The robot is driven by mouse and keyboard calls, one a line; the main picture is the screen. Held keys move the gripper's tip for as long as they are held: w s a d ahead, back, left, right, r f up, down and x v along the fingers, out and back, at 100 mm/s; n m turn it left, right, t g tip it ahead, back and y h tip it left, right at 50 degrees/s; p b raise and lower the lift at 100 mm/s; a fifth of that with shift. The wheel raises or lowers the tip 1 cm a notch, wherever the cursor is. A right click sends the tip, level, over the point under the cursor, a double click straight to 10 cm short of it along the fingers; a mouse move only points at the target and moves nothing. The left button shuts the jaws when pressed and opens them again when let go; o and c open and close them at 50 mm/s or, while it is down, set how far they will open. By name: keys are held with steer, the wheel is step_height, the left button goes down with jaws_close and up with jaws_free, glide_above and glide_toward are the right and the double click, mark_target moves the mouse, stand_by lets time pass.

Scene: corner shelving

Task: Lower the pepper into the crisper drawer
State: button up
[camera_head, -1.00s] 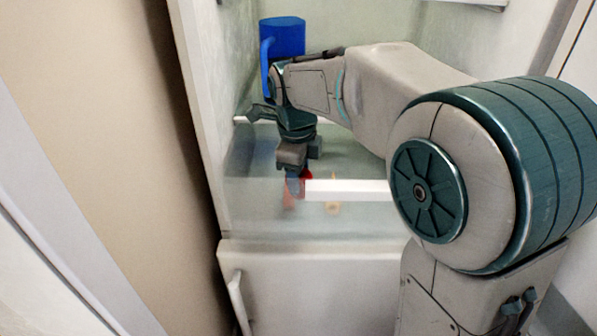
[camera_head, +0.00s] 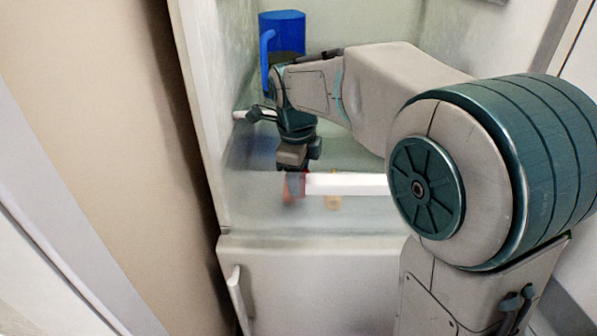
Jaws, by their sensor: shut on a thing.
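My gripper (camera_head: 293,170) points down over the crisper drawer, its fingertips partly behind the drawer's front. It is shut on the red pepper (camera_head: 292,190), which shows blurred through the clear front panel. The crisper drawer (camera_head: 360,210) is see-through, with a white bar (camera_head: 345,184) along its front top edge. The pepper is at about the level of this bar or just below it, near the left end of the bar. The underside of the pepper is too blurred to tell whether it touches the drawer floor.
A blue pitcher (camera_head: 284,28) with a handle stands on the shelf behind my wrist. A small orange-tan thing (camera_head: 333,201) shows through the drawer front, right of the pepper. A white lower door (camera_head: 320,285) is below.

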steer(key=shift+f+b, duration=0.35)
steer(key=shift+f, duration=0.25)
stand_by(0.3)
steer(key=o, duration=1)
step_height(320, 180, up, 13)
steer(key=s+p, duration=0.1)
steer(key=p, duration=0.2)
steer(key=s+d+n+p, duration=0.4)
steer(key=s+n+p, duration=0.1)
steer(key=s+n, duration=0.1)
steer(key=s+d+r+n+t+p, duration=0.1)
steer(key=s+d+n+p, duration=0.4)
steer(key=n, duration=0.3)
steer(key=s+d+n+p, duration=0.5)
steer(key=s+n, duration=0.1)
steer(key=n, duration=0.1)
steer(key=shift+s+r+n, duration=0.3)
